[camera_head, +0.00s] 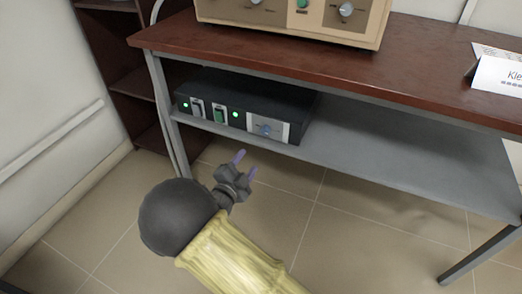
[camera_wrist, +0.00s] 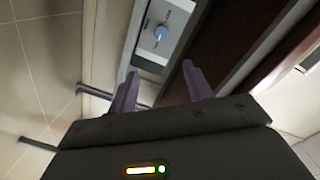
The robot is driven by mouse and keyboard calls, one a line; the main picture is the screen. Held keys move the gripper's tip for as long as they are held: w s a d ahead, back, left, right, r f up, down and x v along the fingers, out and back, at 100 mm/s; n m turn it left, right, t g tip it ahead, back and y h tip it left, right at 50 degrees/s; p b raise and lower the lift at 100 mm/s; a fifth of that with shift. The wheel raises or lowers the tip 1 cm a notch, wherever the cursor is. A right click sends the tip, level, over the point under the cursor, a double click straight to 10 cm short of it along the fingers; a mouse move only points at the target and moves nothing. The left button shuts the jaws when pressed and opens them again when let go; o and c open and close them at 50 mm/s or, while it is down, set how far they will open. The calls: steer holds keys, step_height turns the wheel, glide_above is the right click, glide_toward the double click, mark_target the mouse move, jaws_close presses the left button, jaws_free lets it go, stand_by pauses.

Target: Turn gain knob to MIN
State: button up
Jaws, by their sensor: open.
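The gain knob (camera_head: 265,129) is a small blue knob on a pale panel at the right end of a dark box's front. The dark box (camera_head: 290,104) stands on the grey lower shelf of the table. In the wrist view the knob (camera_wrist: 161,33) shows on its pale panel, ahead of the fingers. The printed labels around it are too small to read. My gripper (camera_head: 245,163) is open and empty, in front of and below the box, apart from the knob. Its two purple fingers also show in the wrist view (camera_wrist: 160,88).
The grey shelf (camera_head: 400,160) is bare right of the box. A table leg (camera_head: 165,110) stands at the left.

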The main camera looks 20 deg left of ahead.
mark_target(264, 132)
steer(key=shift+s+a+f+t, duration=0.2)
steer(key=shift+s+a+f, duration=0.15)
steer(key=shift+s, duration=0.15)
steer(key=shift+s+a+f+t, duration=0.2)
steer(key=shift+s+a+f, duration=0.15)
steer(key=shift+s, duration=0.1)
steer(key=w+b, duration=0.2)
steer(key=w, duration=0.3)
steer(key=w+d+b, duration=0.1)
steer(key=w+b, duration=0.1)
steer(key=w, duration=0.4)
steer(key=w+b, duration=0.2)
steer(key=w, duration=0.3)
steer(key=shift+w+d+f, duration=0.1)
steer(key=shift+w+d, duration=0.1)
steer(key=shift+w, duration=0.6)
steer(key=c, duration=1)
